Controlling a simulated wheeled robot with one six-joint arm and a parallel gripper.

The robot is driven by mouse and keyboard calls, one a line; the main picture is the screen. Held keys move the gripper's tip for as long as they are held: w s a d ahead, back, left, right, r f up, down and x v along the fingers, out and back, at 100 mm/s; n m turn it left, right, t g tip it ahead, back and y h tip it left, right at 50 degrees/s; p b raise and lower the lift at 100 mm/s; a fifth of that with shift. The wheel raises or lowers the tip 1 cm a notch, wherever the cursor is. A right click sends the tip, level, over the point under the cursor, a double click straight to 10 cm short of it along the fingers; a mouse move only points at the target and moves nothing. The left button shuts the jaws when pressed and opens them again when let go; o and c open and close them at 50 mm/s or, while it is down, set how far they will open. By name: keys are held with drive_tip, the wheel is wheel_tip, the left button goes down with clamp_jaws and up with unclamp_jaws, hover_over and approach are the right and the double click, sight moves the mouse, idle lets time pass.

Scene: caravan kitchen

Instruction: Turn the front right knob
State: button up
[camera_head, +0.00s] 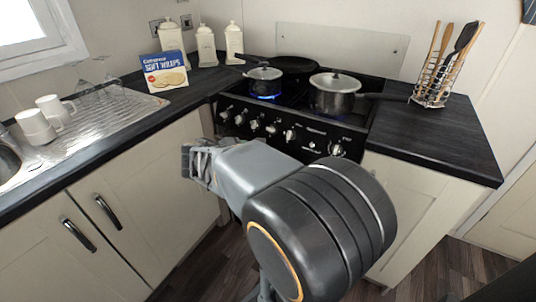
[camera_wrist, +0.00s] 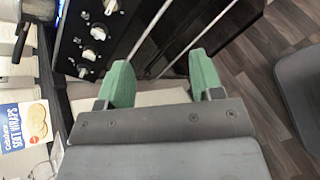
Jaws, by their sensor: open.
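The black stove panel (camera_head: 318,137) carries a row of several silver knobs. The rightmost knob in the head view (camera_head: 336,149) stands apart from a cluster farther left, which includes a silver knob (camera_head: 290,134). I cannot tell which one serves the front right burner. My gripper (camera_head: 195,164) is in front of the stove and the left cabinet, below and left of the knobs, touching nothing visible. In the wrist view my gripper (camera_wrist: 162,84) has its green fingers wide apart with nothing between them. Several knobs, including one near the top (camera_wrist: 98,32), lie beyond the left finger.
A lidded pot (camera_head: 264,78) sits over a blue flame at the left; a larger pot (camera_head: 335,95) stands at the right. A utensil rack (camera_head: 431,95) is on the right counter. A boxed food packet (camera_head: 164,72) and mugs (camera_head: 38,125) are at the left.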

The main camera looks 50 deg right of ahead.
sight(270, 131)
drive_tip(key=w+d+f+n+t+h+b, duration=0.3)
drive_tip(key=w+d+f+n+h+b, duration=0.35)
drive_tip(key=n+b, duration=0.2)
drive_tip(key=shift+n+y, duration=0.25)
drive_tip(key=shift+y, duration=0.2)
drive_tip(key=x, duration=0.4)
drive_tip(key=b+x, duration=0.1)
drive_tip(key=x, duration=0.4)
drive_tip(key=r+b+x, duration=0.1)
drive_tip(key=x, duration=0.3)
drive_tip(key=shift+w+d, duration=0.35)
drive_tip(key=c, duration=0.9)
